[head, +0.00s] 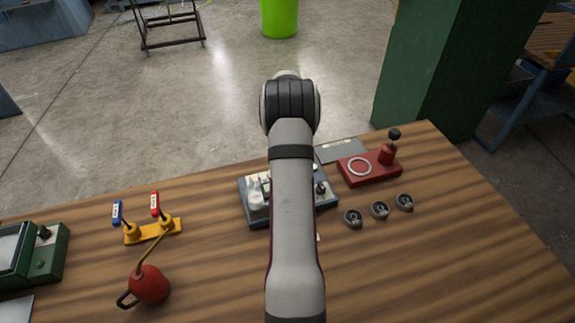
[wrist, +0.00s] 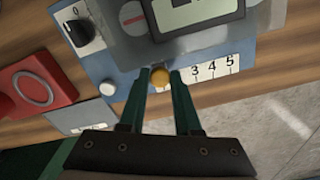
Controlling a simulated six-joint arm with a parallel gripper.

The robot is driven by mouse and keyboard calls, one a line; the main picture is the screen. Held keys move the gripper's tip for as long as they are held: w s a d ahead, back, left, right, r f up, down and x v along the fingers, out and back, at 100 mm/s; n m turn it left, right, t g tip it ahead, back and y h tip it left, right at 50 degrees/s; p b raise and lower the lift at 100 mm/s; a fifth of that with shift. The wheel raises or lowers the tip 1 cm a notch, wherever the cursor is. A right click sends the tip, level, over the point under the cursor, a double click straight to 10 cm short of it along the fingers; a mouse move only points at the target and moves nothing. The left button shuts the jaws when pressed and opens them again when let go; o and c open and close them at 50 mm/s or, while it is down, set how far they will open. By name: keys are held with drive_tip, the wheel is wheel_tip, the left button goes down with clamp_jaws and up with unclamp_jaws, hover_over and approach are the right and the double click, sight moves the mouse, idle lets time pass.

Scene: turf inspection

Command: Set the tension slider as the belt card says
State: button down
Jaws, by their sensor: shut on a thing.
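The tension slider's yellow-orange knob (wrist: 160,77) sits on the edge of a blue-grey device (wrist: 112,82) in the wrist view. My gripper (wrist: 160,84) has its two green fingers closed on either side of this knob. A white number scale (wrist: 214,68) runs to the right of the knob. Its 3, 4 and 5 show; the lower part is hidden by the right finger. In the head view the device (head: 257,212) is partly covered by my arm, which also hides the gripper and slider. I cannot make out a readable belt card.
The device also has a display (wrist: 195,12), a black knob (wrist: 79,32) and a white button (wrist: 107,88). A grey plate (head: 342,151) and red lever box (head: 352,177) lie to its right, near several round grey parts. A red oil can (head: 150,286) stands left.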

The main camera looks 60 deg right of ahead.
drive_tip(key=w+a, duration=0.3)
drive_tip(key=shift+w+a, duration=0.2)
drive_tip(key=c, duration=0.6)
unclamp_jaws()
drive_tip(key=shift+c, duration=0.2)
wheel_tip(320, 180, up, 16)
drive_tip(key=shift+f, duration=0.1)
